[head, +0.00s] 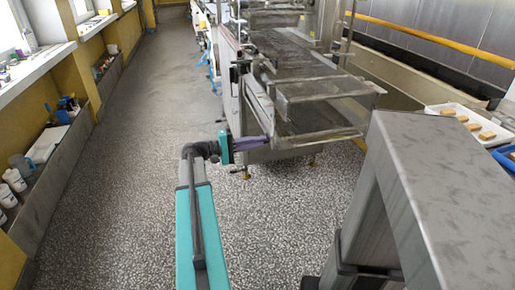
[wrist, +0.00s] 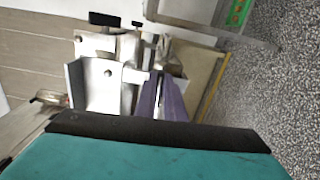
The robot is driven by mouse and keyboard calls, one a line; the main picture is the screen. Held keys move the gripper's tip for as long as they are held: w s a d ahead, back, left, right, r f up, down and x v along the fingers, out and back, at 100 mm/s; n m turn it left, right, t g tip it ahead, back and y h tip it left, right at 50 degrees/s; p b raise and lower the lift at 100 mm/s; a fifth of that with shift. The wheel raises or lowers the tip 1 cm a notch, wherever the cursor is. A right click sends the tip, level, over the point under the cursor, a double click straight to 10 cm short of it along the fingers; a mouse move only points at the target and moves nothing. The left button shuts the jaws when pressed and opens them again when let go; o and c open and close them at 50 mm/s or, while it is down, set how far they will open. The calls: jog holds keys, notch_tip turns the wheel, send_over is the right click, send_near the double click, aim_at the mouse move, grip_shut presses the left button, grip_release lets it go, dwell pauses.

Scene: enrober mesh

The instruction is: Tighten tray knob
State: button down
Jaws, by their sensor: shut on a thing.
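My gripper (head: 268,141) has purple fingers and reaches to the near left corner of the metal enrober frame (head: 318,137). In the wrist view my gripper (wrist: 160,76) meets the metal bracket (wrist: 97,88) on the machine's side. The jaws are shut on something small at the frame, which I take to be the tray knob. The fingers hide most of it, so its shape and how far it is turned cannot be seen.
A black handle (wrist: 103,19) sticks out beside the bracket. A white tray of biscuits (head: 440,107) stands at the right. A grey ledge with bottles (head: 50,160) runs along the left wall. The speckled floor (head: 130,190) between is clear.

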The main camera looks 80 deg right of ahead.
jog(key=shift+s+a+f+m, duration=0.15)
jog(key=shift+s+f+m, duration=0.1)
jog(key=shift+m, duration=0.25)
jog(key=c, duration=1.9)
grip_release()
jog(key=shift+o, duration=0.3)
jog(key=shift+w+r, duration=0.1)
jog(key=shift+r, duration=0.05)
jog(key=shift+w, duration=0.15)
jog(key=v, duration=1.3)
jog(key=shift+w, duration=0.2)
